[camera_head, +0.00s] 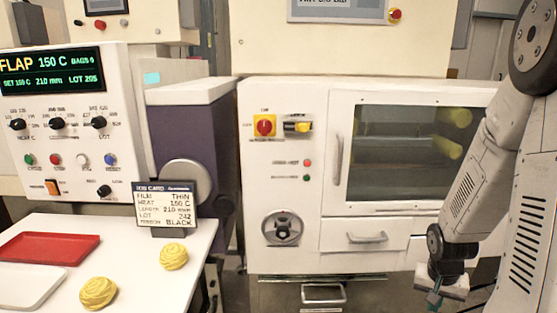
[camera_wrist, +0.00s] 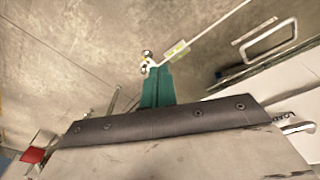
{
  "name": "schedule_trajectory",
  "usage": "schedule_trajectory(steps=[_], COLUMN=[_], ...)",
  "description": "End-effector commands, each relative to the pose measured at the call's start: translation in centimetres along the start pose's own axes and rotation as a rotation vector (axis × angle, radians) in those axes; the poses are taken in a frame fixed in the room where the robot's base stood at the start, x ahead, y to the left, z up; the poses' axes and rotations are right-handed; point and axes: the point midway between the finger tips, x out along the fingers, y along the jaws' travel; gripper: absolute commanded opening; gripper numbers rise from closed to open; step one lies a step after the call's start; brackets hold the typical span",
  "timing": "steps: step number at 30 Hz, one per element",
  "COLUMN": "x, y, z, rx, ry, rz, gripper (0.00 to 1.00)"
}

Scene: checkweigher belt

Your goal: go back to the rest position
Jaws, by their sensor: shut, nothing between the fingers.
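My gripper (camera_head: 434,299) hangs at the lower right in the head view, at the end of my folded white arm. It is low in front of the white machine with the glass door and apart from it. In the wrist view its teal fingers (camera_wrist: 156,86) are together, with nothing seen between them. Grey floor shows beyond them.
A white table (camera_head: 150,270) at the left holds two yellow bundles (camera_head: 98,292) (camera_head: 173,256), a red tray (camera_head: 45,248), a white tray (camera_head: 28,288) and a job card (camera_head: 165,205). The white machine (camera_head: 290,95) has a drawer (camera_head: 365,237) and a protruding lower handle (camera_head: 323,294).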

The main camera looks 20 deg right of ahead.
Motion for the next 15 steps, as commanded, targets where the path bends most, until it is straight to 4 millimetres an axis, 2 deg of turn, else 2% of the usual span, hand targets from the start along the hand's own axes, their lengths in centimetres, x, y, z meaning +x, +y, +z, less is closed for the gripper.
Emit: schedule_trajectory(steps=[1, 6, 15], x=[-2.5, -9.7, -20.7], y=[-0.9, -3.1, -5.9], z=[1.0, 5.8, 15.2], rx=[-0.054, -0.232, -0.52], ry=[-0.024, -0.143, -0.228], rz=[0.012, 0.031, -0.023], gripper=[0.0, 0.0, 0.0])
